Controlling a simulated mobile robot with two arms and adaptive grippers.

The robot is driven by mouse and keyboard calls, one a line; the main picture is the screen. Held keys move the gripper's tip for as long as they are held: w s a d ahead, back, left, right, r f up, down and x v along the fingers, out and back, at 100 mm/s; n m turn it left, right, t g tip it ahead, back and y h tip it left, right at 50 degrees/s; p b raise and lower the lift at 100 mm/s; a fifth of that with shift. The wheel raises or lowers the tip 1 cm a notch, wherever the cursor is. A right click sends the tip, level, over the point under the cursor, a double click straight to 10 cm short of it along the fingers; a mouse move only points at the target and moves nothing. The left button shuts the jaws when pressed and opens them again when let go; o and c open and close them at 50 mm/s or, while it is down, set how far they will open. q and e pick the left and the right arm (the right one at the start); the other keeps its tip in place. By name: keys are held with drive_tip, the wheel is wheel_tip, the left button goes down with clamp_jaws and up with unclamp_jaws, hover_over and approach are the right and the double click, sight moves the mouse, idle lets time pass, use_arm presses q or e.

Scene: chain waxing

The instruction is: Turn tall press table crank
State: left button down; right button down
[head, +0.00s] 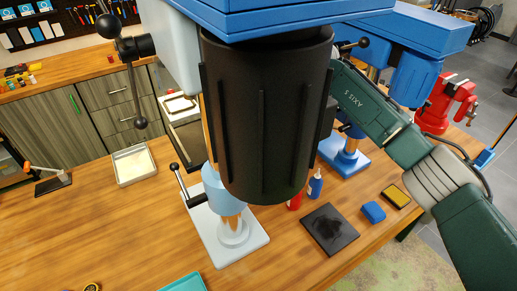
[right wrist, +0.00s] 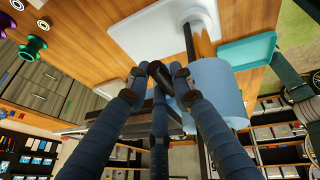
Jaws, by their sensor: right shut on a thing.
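The tall press fills the middle of the head view, with a blue head, a black motor housing (head: 262,115) and a pale base (head: 232,236). A black lever with a ball knob (head: 181,184) stands at its light blue collar (head: 218,188). In the head view my right arm comes in from the right and passes behind the housing, which hides its gripper. In the right wrist view my right gripper (right wrist: 157,76) is shut on the dark table crank (right wrist: 147,104), mostly covered by the fingers, beside a light blue cylinder (right wrist: 218,88). My left gripper is out of view.
A second blue press (head: 418,78) and a red vise (head: 446,104) stand to the right. A white tray (head: 120,178) lies left of the press; a teal tray (head: 186,284) lies in front. A black pad (head: 329,229) and blue block (head: 373,212) lie right. Bench at left is largely clear.

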drive_tip(key=shift+s+d+f, duration=0.15)
drive_tip(key=shift+d+f, duration=0.05)
drive_tip(key=shift+f, duration=0.1)
drive_tip(key=c, duration=1.5)
unclamp_jaws()
drive_tip(key=shift+c, duration=0.2)
drive_tip(key=shift+d+r, duration=0.1)
drive_tip(key=shift+r, duration=0.05)
drive_tip(key=shift+r, duration=0.35)
drive_tip(key=v, duration=1.1)
drive_tip(key=shift+d, duration=0.2)
drive_tip(key=shift+r, duration=0.1)
